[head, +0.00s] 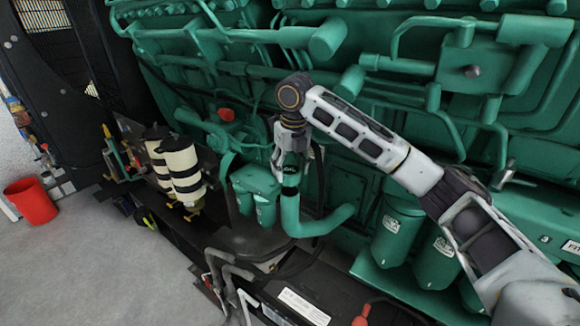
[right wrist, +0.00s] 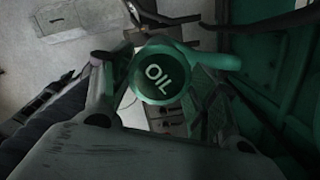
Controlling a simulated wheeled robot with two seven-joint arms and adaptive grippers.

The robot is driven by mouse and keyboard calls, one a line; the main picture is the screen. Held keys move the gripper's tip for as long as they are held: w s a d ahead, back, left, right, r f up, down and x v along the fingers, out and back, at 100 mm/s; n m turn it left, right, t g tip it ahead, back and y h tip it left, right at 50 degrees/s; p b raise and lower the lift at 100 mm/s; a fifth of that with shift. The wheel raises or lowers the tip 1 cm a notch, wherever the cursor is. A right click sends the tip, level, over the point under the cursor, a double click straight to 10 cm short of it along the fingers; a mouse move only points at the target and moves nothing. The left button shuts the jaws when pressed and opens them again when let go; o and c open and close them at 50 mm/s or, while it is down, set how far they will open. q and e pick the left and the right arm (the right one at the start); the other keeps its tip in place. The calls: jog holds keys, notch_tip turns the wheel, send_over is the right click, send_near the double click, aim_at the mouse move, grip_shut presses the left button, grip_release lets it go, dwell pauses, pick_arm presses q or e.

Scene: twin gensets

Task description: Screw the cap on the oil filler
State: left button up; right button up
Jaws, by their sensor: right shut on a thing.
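The oil cap (head: 290,172) is dark green and sits between the fingers of my right gripper (head: 291,160). In the right wrist view the cap (right wrist: 159,78) faces the camera with OIL in pale letters, a finger on each side. The oil filler (head: 312,222) is a lighter green bent pipe whose upright neck stands directly under the cap. The cap is at the neck's mouth and looks lined up with it. I cannot tell whether its threads have engaged. In the right wrist view the filler pipe (right wrist: 218,60) runs off behind the cap. My left gripper is not in view.
Green engine pipework rises behind my right arm. Green canister filters (head: 395,230) stand right of the filler, and smaller ones (head: 255,190) stand left. A black battery (head: 300,300) lies below.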

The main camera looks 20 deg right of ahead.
aim_at(290, 182)
jog(key=shift+f, duration=2.2)
jog(key=shift+f, duration=0.4)
dwell(1.1)
jog(key=shift+m, duration=0.3)
jog(key=shift+m+h, duration=0.3)
jog(key=shift+m, duration=1.7)
jog(key=shift+m, duration=1)
jog(key=shift+m+h, duration=0.3)
jog(key=shift+m, duration=1)
jog(key=shift+m+g, duration=0.3)
jog(key=shift+m, duration=2)
